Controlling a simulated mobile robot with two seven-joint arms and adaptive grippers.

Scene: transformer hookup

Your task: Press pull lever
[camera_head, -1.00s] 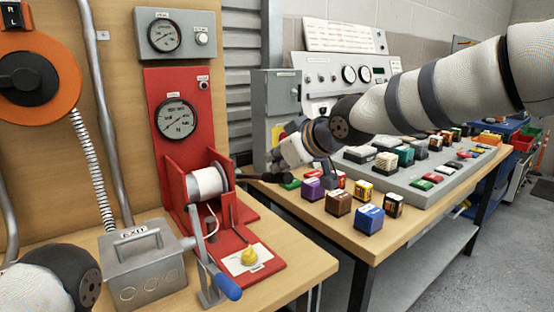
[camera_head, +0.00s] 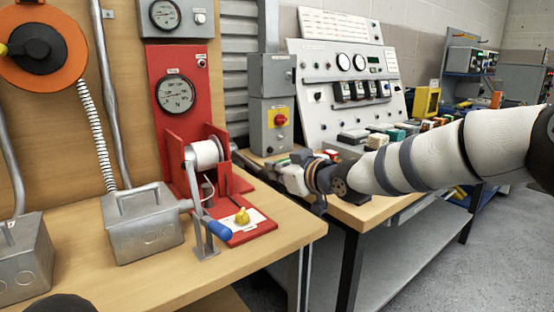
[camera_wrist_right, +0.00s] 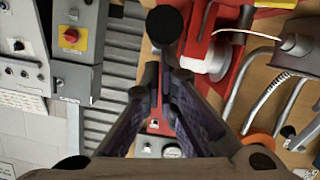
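The red winch stand with a white spool (camera_head: 207,155) stands on the left bench. Its crank has a blue handle (camera_head: 219,229) that hangs at the front. My right gripper (camera_head: 268,167) reaches in from the right, just right of the stand, small and partly hidden. In the right wrist view my right gripper (camera_wrist_right: 160,82) has its fingers drawn together at the tips. A round black knob (camera_wrist_right: 165,24) shows just beyond the tips, beside the spool; I cannot tell if they touch. My left gripper is out of view.
A yellow knob (camera_head: 242,216) sits on a white plate on the red base. A grey switch box with a red knob (camera_head: 279,120) and a sloped control panel (camera_head: 345,85) stand behind my right arm. A gap separates the benches.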

